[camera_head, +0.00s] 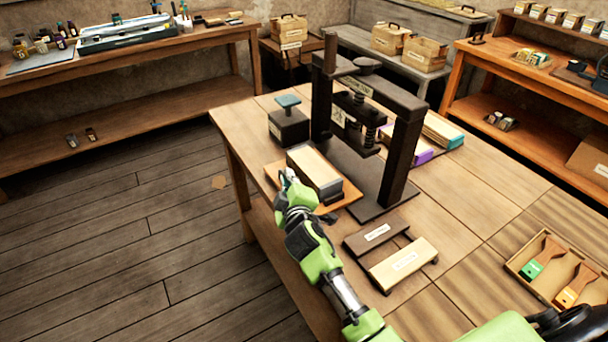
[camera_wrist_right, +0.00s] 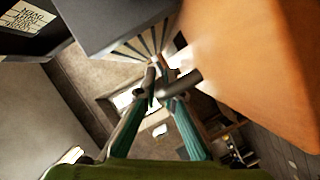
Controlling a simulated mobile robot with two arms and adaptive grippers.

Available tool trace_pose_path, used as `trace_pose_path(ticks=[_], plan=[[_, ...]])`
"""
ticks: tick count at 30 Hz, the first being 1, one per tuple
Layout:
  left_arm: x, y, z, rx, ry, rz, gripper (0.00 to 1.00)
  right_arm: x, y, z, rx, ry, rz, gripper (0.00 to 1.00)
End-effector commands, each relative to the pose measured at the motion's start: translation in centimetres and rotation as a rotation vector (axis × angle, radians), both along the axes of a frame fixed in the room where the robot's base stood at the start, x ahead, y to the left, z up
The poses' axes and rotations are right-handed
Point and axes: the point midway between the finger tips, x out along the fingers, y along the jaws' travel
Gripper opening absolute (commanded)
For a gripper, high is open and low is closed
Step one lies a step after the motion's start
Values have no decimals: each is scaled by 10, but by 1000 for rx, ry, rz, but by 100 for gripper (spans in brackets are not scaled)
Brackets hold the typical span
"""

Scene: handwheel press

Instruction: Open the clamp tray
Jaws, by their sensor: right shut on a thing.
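An orange-brown wooden tray board (camera_head: 347,198) lies on the near left part of the table, in front of the black handwheel press (camera_head: 400,150). A block with a pale top and grey sides (camera_head: 316,168) sits on it. My right gripper (camera_head: 286,178) is at the board's left edge, beside the block. In the right wrist view its teal fingers (camera_wrist_right: 158,92) are shut on a dark rod-like handle (camera_wrist_right: 184,82), between the grey block (camera_wrist_right: 125,22) and the orange board (camera_wrist_right: 262,60). The fingertips partly hide the handle. My left gripper is not in view.
A black block with a teal-topped handle (camera_head: 288,122) stands left of the press. A dark bar (camera_head: 376,234) and a pale bar (camera_head: 404,262) lie in front. A tray with brushes (camera_head: 548,268) is at the right.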

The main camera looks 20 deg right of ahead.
Motion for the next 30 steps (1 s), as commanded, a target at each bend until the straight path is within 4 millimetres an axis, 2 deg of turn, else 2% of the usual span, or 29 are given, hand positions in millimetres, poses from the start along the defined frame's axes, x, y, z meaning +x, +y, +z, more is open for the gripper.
trace_pose_path(ticks=[3,7,20,21,22,30], plan=[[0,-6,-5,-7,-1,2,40,-3,16,-3,4,4,1,0],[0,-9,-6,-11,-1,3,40,-4,25,-3,2,4,1,0],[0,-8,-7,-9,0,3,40,-4,28,-2,1,4,0,0],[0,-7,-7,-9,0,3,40,-4,28,-2,1,4,0,13],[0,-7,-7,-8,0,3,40,-4,28,-2,1,4,0,15],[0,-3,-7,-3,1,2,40,-4,28,-1,1,2,0,15]])
